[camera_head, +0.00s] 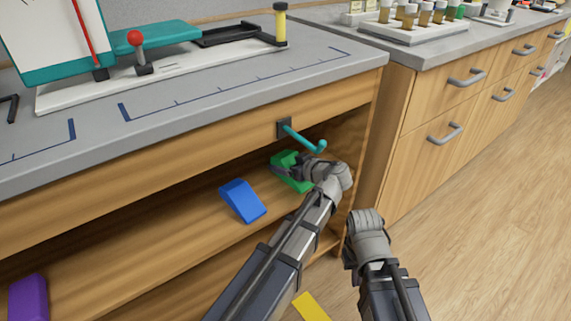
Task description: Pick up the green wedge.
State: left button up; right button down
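The green wedge (285,158) rests on the wooden shelf in the open front of the counter, toward its right end. Green shows above and below the fingers. The fingers and wrist hide part of the wedge, and I cannot tell whether they are closed on it.
A teal hook (305,140) sticks out from the counter's front just above the wedge. A blue block (242,200) lies left of it on the shelf (150,235), and a purple block (28,298) farther left. A yellow piece (312,307) lies low down.

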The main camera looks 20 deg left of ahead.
pick_arm(q)
notch_tip(320, 180, up, 9)
jog(key=p, duration=0.9)
jog(key=shift+r, duration=0.2)
